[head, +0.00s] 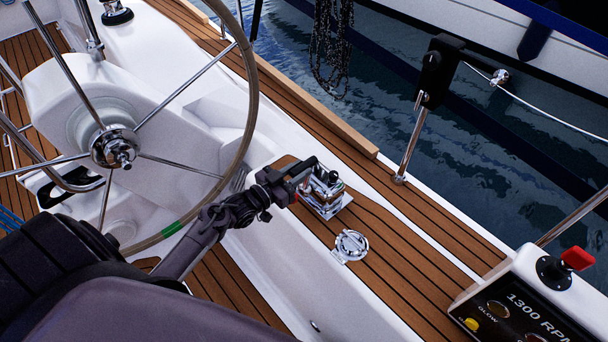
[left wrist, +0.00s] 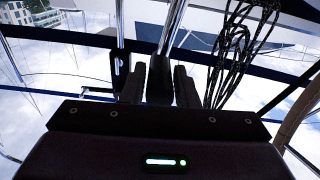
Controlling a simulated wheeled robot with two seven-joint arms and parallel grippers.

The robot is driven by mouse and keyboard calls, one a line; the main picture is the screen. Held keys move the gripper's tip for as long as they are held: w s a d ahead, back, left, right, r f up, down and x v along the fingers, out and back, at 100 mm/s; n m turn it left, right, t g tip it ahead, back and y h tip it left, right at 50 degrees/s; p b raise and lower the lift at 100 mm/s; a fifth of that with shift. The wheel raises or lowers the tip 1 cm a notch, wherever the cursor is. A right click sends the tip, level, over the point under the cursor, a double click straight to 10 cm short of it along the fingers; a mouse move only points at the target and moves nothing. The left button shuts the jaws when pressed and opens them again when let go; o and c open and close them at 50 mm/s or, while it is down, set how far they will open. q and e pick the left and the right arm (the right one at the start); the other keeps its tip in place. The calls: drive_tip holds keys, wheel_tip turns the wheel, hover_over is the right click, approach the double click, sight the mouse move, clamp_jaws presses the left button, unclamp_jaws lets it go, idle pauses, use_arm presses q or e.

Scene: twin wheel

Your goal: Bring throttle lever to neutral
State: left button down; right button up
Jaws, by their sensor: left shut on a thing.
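The throttle lever has a chrome housing (head: 328,198) on the teak side deck, right of the steering wheel, in the head view. My left gripper (head: 304,177) reaches it from the left and covers much of the lever. In the left wrist view, the lever's dark grip (left wrist: 160,78) stands between the two fingers, with a chrome shaft (left wrist: 171,27) beyond it. The left gripper is shut on this grip. The lever's exact angle is hard to tell. My right gripper is not in view.
The large steering wheel (head: 252,92) stands close to my left arm. A round chrome deck fitting (head: 350,246) lies just in front of the housing. An engine panel (head: 527,306) reading 1300 RPM, with a red knob (head: 577,258), is at the lower right. Water lies beyond the deck edge.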

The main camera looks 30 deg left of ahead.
use_arm(q)
drive_tip(key=a, duration=0.1)
drive_tip(key=w+a, duration=0.1)
drive_tip(key=a, duration=0.1)
drive_tip(key=shift+r+n, duration=0.15)
drive_tip(key=shift+n, duration=0.25)
drive_tip(key=c, duration=1.1)
unclamp_jaws()
drive_tip(key=v, duration=0.7)
drive_tip(key=shift+s+a, duration=0.1)
drive_tip(key=shift+s, duration=0.3)
